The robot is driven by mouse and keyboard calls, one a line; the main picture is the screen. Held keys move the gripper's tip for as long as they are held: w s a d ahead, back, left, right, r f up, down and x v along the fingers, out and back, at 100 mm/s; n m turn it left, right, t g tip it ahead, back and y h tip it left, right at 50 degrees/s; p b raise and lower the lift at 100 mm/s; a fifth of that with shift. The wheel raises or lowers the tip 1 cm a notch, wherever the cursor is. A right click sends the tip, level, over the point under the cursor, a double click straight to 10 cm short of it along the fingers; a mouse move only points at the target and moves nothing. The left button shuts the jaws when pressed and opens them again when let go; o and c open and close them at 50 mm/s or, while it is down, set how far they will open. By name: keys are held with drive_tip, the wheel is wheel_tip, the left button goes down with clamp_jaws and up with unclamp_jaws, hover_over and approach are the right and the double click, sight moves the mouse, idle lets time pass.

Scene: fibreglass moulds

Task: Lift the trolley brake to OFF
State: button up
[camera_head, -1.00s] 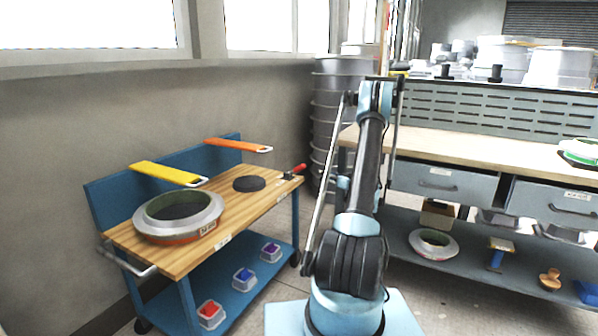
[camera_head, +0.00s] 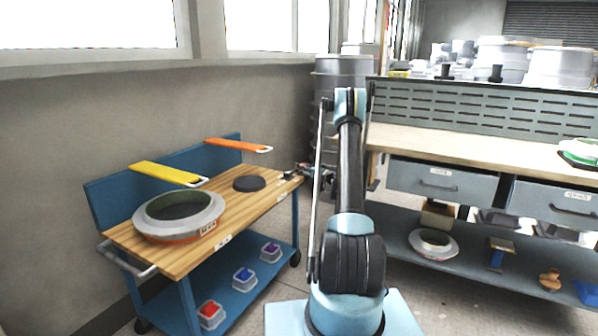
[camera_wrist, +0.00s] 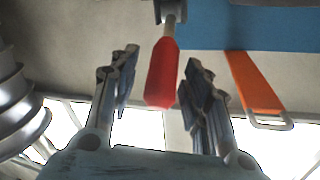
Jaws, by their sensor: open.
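The trolley brake is a lever with a red handle (camera_wrist: 162,75), seen in the wrist view hanging from a grey pivot at the top. My gripper (camera_wrist: 157,85) is open, with one finger on each side of the red handle. The handle shows between the fingers, and I see no clear contact. In the head view my gripper (camera_head: 305,170) is at the right end of the blue trolley (camera_head: 240,228) and hides the red handle there. Any OFF marking is too small to read.
The trolley's wooden top holds a large ring mould (camera_head: 180,232) and a black disc (camera_head: 249,183). Yellow (camera_head: 165,174) and orange (camera_head: 238,145) strips project above it. A workbench (camera_head: 470,150) stands right, and stacked grey drums (camera_head: 343,68) stand behind my arm.

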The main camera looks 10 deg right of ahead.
drive_tip(key=shift+x, duration=0.9)
